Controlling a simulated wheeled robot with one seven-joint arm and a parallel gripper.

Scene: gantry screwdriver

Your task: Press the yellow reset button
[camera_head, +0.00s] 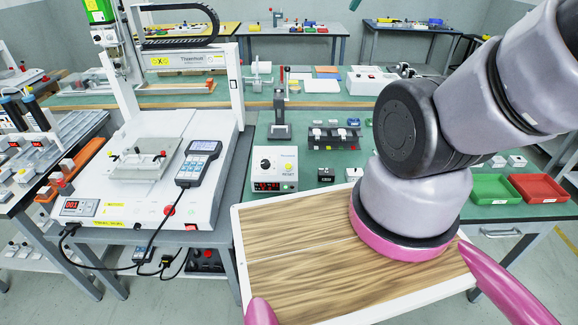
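A white control box (274,170) stands on the green bench mat, left of centre. It has a black knob, a red digital display and yellow lettering that seems to read RESET. A small yellow button (289,169) appears to sit at that lettering, but it is too small to make out clearly. My gripper is not in view. Only links of my arm show, rising from the wooden deck toward the upper right and hiding part of the bench. Nothing is seen touching the control box.
A white gantry machine (160,180) with a handheld pendant (199,160) and a red button (168,210) stands left of the box. A black screwdriver stand (280,125) is behind it. A small black counter (326,175) is to its right. Green (492,189) and red (538,187) trays lie further right.

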